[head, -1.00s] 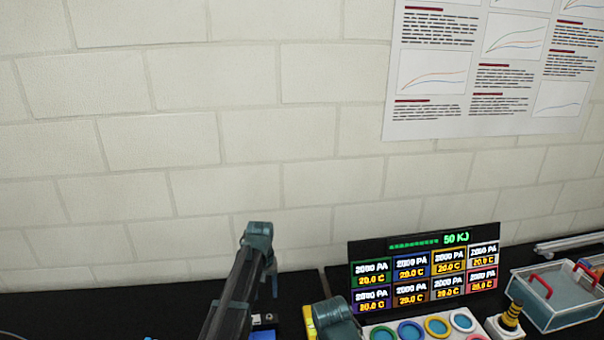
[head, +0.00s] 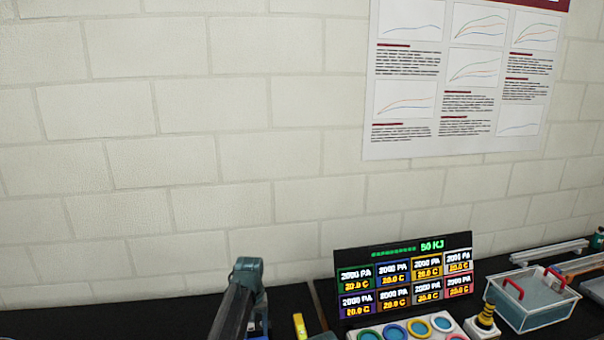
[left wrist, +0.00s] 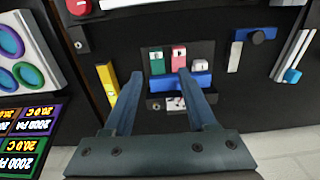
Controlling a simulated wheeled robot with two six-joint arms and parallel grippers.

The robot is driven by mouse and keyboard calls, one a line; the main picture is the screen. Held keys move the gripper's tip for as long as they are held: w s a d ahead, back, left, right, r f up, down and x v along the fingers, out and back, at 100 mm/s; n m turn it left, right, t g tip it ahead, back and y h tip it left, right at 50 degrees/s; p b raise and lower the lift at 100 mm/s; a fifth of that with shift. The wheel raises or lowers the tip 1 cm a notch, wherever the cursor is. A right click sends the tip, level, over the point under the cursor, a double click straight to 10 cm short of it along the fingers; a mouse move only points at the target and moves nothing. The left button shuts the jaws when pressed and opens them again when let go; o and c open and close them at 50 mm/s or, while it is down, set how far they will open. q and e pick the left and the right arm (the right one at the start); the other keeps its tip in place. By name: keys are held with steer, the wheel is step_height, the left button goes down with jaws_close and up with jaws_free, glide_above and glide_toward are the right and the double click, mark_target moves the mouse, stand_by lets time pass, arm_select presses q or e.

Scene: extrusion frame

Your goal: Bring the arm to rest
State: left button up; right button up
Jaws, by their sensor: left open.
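My left arm rises from the bottom of the head view, its upper link (head: 246,272) in front of the dark bench. My left gripper (left wrist: 158,88) shows in the left wrist view with its two blue-grey fingers spread apart and nothing between them. Beyond the fingers lie a blue block (left wrist: 180,82) and small green (left wrist: 156,60) and pink (left wrist: 179,58) pieces in a dark holder. The gripper appears to be above these, apart from them. My right gripper does not show in either view.
A display panel (head: 404,277) stands on the bench behind a white board with coloured rings (head: 419,326). A yellow bar (head: 300,326) lies left of it. A clear bin with red handles (head: 530,311) and a black-and-yellow knob (head: 487,315) are at the right. A brick wall closes the back.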

arm_select(q)
steer(key=s+d+f+m+b, duration=0.1)
steer(key=s+f+b, duration=0.1)
steer(key=s, duration=0.2)
steer(key=s+d+f+m+b, duration=0.1)
steer(key=s+d+f+b, duration=0.1)
steer(key=s+f, duration=0.1)
steer(key=s+d+f+b, duration=0.2)
steer(key=s+b, duration=0.1)
steer(key=s, duration=0.1)
steer(key=shift+s+d+f+m+y, duration=0.15)
steer(key=shift+s+f+m+y, duration=0.15)
steer(key=shift+f+m, duration=0.1)
steer(key=s+d+f+m+b, duration=0.1)
steer(key=s+f+b, duration=0.2)
steer(key=s, duration=0.3)
steer(key=s+d+f+m+b, duration=0.1)
steer(key=s+f+m+b, duration=0.1)
steer(key=s, duration=0.5)
steer(key=shift+d+f+y+b, duration=0.25)
steer(key=shift+f+y+b, duration=0.05)
steer(key=shift+f+b, duration=0.5)
